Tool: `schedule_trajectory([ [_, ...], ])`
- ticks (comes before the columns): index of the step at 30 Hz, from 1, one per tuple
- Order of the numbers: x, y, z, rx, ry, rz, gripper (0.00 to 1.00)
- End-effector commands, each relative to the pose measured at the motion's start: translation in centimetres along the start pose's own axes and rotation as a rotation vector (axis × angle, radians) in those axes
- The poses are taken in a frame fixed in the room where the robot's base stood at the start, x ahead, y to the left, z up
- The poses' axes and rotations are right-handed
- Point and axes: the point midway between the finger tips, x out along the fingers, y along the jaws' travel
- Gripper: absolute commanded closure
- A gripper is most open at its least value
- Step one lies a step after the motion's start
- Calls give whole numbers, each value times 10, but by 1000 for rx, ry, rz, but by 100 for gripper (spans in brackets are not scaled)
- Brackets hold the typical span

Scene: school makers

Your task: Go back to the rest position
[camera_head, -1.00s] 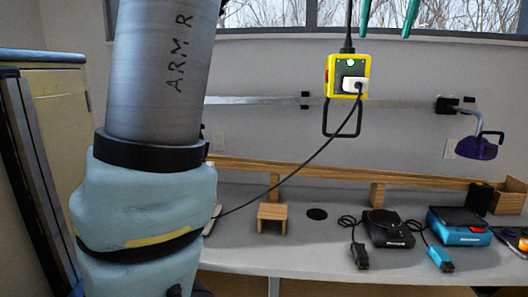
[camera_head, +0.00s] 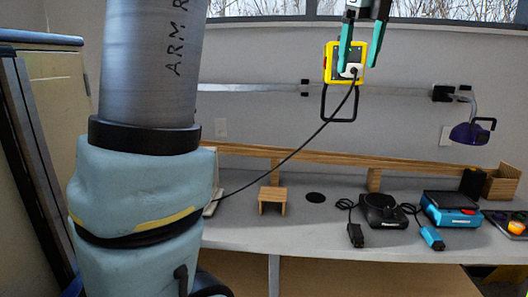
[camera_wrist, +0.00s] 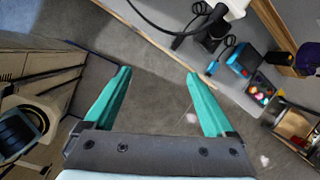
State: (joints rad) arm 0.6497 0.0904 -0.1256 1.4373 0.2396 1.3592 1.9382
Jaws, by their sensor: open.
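My gripper (camera_head: 359,66) is open, with two teal fingers pointing down at the top of the head view. Its left finger overlaps the yellow hanging socket box (camera_head: 331,62) in the picture. A white plug (camera_head: 350,71) sits in the box's face, with a black cable running down left to the bench. In the wrist view my gripper (camera_wrist: 158,76) has nothing between its fingers, only grey floor behind. A white piece with a black cable (camera_wrist: 236,8), likely the plug, is at the top edge, apart from the fingertips.
The grey bench (camera_head: 330,235) carries a small wooden stand (camera_head: 272,195), a black charger (camera_head: 383,208), a blue device (camera_head: 452,207) and a tray (camera_head: 505,222) at right. A purple lamp (camera_head: 468,134) hangs from the wall. A cabinet (camera_head: 60,85) stands at left.

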Motion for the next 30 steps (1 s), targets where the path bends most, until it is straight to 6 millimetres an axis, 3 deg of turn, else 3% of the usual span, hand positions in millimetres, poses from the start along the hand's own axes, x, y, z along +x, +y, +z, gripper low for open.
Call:
schedule_trajectory([
  [5,67,36,11,-344,25,37,11],
  [8,118,70,15,-639,41,67,11],
  [12,188,133,11,-1124,54,117,11],
  [18,267,232,-19,-1836,38,196,11],
  [24,308,307,-60,-2390,-12,254,11],
  [30,318,333,-79,-2614,-42,271,11],
])
